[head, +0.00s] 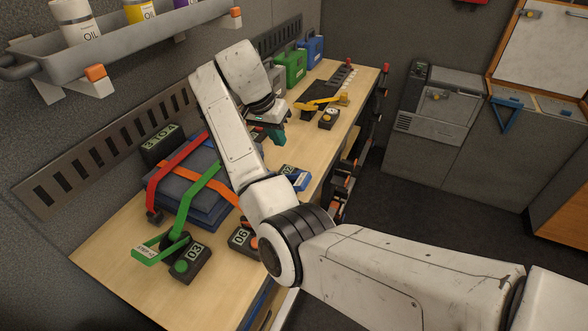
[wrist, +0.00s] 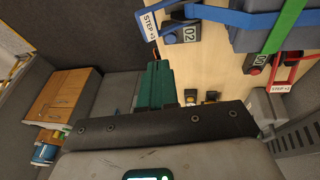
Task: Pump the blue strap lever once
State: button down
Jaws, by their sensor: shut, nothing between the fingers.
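The blue strap lever (head: 296,179) shows in the head view at the bench's front edge, partly hidden behind my arm. In the wrist view its blue handle (wrist: 177,19) carries a white STEP tag, beside a dark block marked 02 (wrist: 188,35). A blue strap (wrist: 235,20) runs from there over the dark case. My gripper (head: 274,138) has green fingers, shut and empty. It is above the bench, farther along it than the blue lever and apart from it. The closed fingers (wrist: 157,72) also show in the wrist view, below the lever in the picture.
A green lever (head: 160,246) stands by block 03 (head: 190,263), near the strapped cases (head: 190,205). A yellow lever (head: 318,103) lies farther along the bench. A red lever (wrist: 286,74) is at the right in the wrist view. A shelf (head: 140,40) overhangs the left.

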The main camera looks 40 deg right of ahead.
jog(key=p, duration=0.3)
send_over(300, 178)
jog(key=a, duration=0.2)
jog(key=f, duration=1.1)
jog(key=shift+w+d+f, duration=0.2)
jog(key=shift+w+f, duration=0.1)
jog(key=shift+w, duration=0.1)
jog(key=shift+s+d+f, duration=0.15)
jog(key=shift+s+f, duration=0.15)
jog(key=shift+f, duration=0.4)
